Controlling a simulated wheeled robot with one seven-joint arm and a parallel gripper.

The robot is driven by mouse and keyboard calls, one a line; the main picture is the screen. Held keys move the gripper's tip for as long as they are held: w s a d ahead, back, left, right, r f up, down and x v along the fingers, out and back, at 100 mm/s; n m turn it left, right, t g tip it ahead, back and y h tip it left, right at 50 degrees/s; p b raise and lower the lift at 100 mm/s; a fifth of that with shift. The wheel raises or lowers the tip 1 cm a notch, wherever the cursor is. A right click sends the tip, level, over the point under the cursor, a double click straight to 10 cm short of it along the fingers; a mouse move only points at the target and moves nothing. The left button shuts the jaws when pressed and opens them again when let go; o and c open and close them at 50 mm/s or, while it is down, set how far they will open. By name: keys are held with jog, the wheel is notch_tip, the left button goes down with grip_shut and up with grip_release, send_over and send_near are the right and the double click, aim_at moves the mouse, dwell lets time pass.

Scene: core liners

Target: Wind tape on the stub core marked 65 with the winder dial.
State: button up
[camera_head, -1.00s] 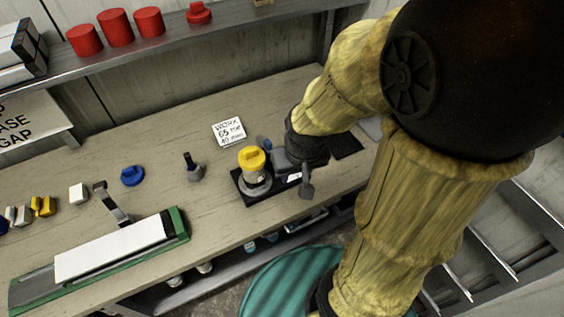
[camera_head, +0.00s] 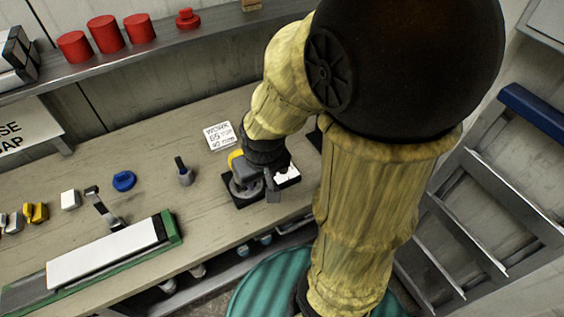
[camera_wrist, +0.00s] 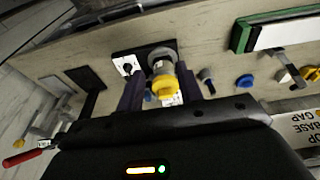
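The winder is a black base (camera_head: 240,204) on the bench, with a grey round seat (camera_wrist: 160,52) and a white-faced dial (camera_wrist: 126,65) beside it. A pale core with a yellow top (camera_wrist: 167,87) stands on the seat; in the head view the yellow top (camera_head: 235,158) is partly hidden behind my gripper. No mark on the core is readable. My gripper (camera_wrist: 162,98) is open, with one dark finger on each side of the core and apparent gaps. In the head view my gripper (camera_head: 262,180) is over the winder.
A white card (camera_head: 220,136) reading "WORK 65 TOP 40 mm" lies behind the winder. A dark-handled tool (camera_head: 184,172), a blue part (camera_head: 123,181) and a green-edged tray (camera_head: 172,228) with a white block lie left. A shelf (camera_head: 160,52) with red cylinders runs above.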

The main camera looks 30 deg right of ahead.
jog(key=w+d+f+m+g+p, duration=0.1)
jog(key=w+d+m, duration=0.4)
jog(key=m, duration=0.7)
jog(key=w+d+f+m+p, duration=0.1)
jog(key=w+d+f+m, duration=0.2)
jog(key=m, duration=0.9)
jog(key=w+d+f+m+g+p, duration=0.1)
jog(key=w+d+f+m, duration=0.1)
jog(key=w+d+m, duration=0.5)
jog(key=w+m, duration=0.3)
jog(key=m, duration=0.2)
jog(key=shift+w+d+f+g, duration=0.2)
jog(key=shift+f+g, duration=0.1)
jog(key=shift+w, duration=0.1)
jog(key=shift+f, duration=0.1)
